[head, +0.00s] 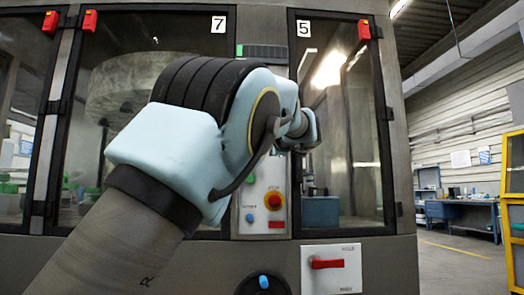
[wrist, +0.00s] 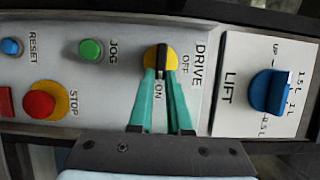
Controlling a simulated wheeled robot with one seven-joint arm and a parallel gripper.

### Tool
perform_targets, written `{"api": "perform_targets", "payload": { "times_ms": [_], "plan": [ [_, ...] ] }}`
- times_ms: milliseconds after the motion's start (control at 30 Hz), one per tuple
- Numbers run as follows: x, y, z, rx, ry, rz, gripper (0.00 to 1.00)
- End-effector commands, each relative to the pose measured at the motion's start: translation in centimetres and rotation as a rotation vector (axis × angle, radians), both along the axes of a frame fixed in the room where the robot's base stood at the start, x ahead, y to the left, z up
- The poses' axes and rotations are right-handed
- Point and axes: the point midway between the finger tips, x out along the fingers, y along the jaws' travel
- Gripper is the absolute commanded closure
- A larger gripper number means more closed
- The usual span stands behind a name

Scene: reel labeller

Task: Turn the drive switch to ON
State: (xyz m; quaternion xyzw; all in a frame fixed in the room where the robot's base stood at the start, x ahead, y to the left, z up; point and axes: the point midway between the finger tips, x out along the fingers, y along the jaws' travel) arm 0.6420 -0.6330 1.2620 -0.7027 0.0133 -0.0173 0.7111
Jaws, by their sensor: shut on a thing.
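The drive switch (wrist: 161,52) is a round yellow knob with a black handle bar, on the light grey panel in the wrist view. The bar stands upright in that picture, its lower end towards the word ON and the word OFF to its right. I cannot tell which end is the pointer. My gripper (wrist: 161,74) has its two teal fingers on either side of the bar's lower part, shut on it. In the head view my arm hides the gripper and the drive switch.
Near the switch are a green JOG button (wrist: 91,50), a red STOP button (wrist: 45,100), a blue RESET button (wrist: 11,47) and a blue LIFT knob (wrist: 270,92). Glazed machine doors (head: 345,130) flank the panel. A red-handled switch plate (head: 331,268) sits below. Open floor lies right.

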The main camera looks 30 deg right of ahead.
Motion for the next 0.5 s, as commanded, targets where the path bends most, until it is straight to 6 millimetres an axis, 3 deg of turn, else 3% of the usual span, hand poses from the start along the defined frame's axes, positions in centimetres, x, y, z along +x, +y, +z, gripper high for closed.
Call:
{"api": "perform_targets", "payload": {
  "times_ms": [333, 367, 500],
  "plan": [
    [-0.01, -0.07, -0.09, 0.004, 0.000, -0.001, 1.00],
    [-0.01, -0.07, -0.10, 0.004, 0.000, -0.001, 0.80],
    [-0.01, -0.05, -0.08, 0.003, 0.000, -0.001, 0.65]
  ]
}}
